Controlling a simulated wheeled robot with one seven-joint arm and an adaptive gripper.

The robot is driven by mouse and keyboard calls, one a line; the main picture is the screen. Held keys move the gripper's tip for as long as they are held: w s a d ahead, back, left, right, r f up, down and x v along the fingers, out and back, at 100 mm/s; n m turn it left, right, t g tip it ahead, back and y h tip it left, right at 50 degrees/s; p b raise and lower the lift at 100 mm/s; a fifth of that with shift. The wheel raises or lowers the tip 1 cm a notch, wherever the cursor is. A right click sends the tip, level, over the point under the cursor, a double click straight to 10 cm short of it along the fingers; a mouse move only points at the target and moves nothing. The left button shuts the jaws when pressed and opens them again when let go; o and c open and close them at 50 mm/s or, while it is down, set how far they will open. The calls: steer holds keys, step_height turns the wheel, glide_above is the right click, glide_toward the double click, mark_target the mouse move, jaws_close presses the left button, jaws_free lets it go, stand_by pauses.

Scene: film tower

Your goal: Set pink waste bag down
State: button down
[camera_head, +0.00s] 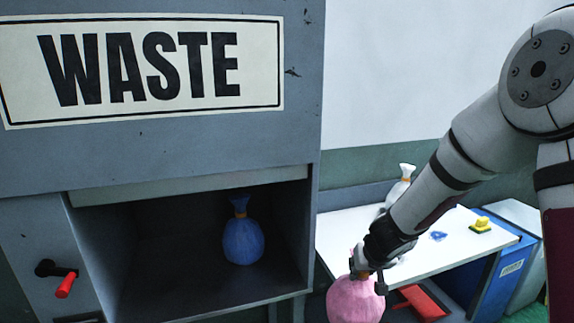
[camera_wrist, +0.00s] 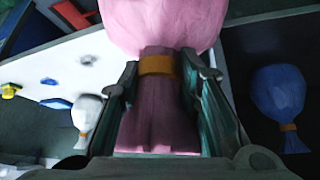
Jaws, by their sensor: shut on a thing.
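The pink waste bag (camera_head: 356,300) hangs from my gripper (camera_head: 366,270) in the head view, in front of the white table and to the right of the waste opening. In the wrist view, my gripper (camera_wrist: 160,100) is shut on the bag's gathered neck, by its orange tie. The pink bag's body (camera_wrist: 165,22) fills the top of that view, partly cut off. The head view also cuts off the bag's bottom, so I cannot see what is under it.
A blue bag (camera_head: 242,240) stands inside the waste compartment (camera_head: 150,255), with free floor to its left. A red-handled lever (camera_head: 66,285) is at lower left. The white table (camera_head: 465,252) holds a white bag (camera_head: 402,183) and a yellow object (camera_head: 481,224). A red object (camera_head: 420,301) is below.

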mark_target(363, 295)
steer(key=shift+s+d+f, duration=0.2)
steer(key=shift+s+f, duration=0.2)
steer(key=shift+f, duration=0.15)
steer(key=s+f, duration=0.2)
steer(key=f, duration=0.1)
steer(key=shift+s+a, duration=0.1)
steer(key=shift+s, duration=0.1)
steer(key=shift+s+a+f, duration=0.25)
steer(key=shift+a+f, duration=0.05)
steer(key=shift+f, duration=0.05)
steer(key=shift+d, duration=0.15)
